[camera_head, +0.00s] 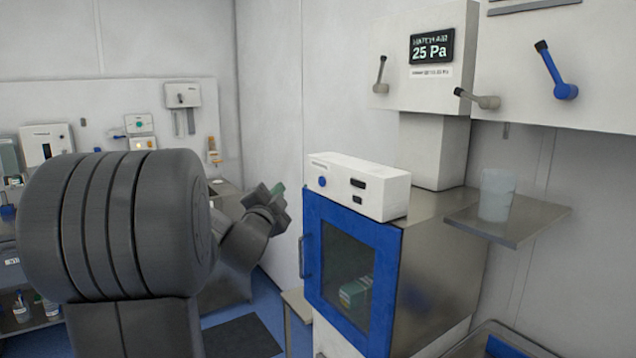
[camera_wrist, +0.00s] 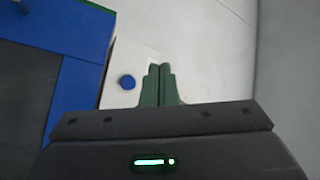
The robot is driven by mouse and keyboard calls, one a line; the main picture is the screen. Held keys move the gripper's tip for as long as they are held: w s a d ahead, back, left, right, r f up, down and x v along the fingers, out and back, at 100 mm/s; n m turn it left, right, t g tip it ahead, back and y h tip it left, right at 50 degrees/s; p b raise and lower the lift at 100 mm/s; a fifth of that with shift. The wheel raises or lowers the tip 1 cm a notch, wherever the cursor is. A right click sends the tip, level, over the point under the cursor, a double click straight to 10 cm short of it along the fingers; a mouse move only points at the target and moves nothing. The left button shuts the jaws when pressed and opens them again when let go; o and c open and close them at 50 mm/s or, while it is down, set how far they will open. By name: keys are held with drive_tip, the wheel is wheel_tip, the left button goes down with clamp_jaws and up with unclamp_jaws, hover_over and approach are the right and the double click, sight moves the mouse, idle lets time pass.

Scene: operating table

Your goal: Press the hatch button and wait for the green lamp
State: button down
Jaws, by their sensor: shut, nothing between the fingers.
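The hatch (camera_head: 315,300) has a blue-framed glass door and a steel body. On top sits a white control box (camera_head: 385,190) with a round blue button (camera_head: 322,182) and dark slots on its front. No lit green lamp shows on the box. My gripper (camera_head: 278,189) is to the left of the box, apart from it. In the wrist view my green fingertips (camera_wrist: 159,70) are together and empty. The blue button (camera_wrist: 127,82) lies just left of them in that view, on the white box front (camera_wrist: 120,58). The fingers hide part of the box face.
A green-and-white item (camera_head: 354,294) stands behind the door glass. A steel shelf (camera_head: 525,222) with a translucent cup (camera_head: 497,194) juts out at right. A wall display (camera_head: 431,47) reads 25 Pa, with lever handles beside it. A bench with devices stands at far left.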

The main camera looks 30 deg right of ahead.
sight(322, 181)
drive_tip(key=d+b, duration=0.2)
drive_tip(key=d, duration=0.6)
drive_tip(key=shift+w+d+b, duration=0.35)
drive_tip(key=shift+d, duration=0.05)
drive_tip(key=shift+d, duration=0.1)
idle(1.8)
drive_tip(key=shift+d+b, duration=0.35)
drive_tip(key=shift+b, duration=0.05)
drive_tip(key=shift+d+b, duration=0.35)
idle(0.5)
idle(0.3)
drive_tip(key=shift+a, duration=0.75)
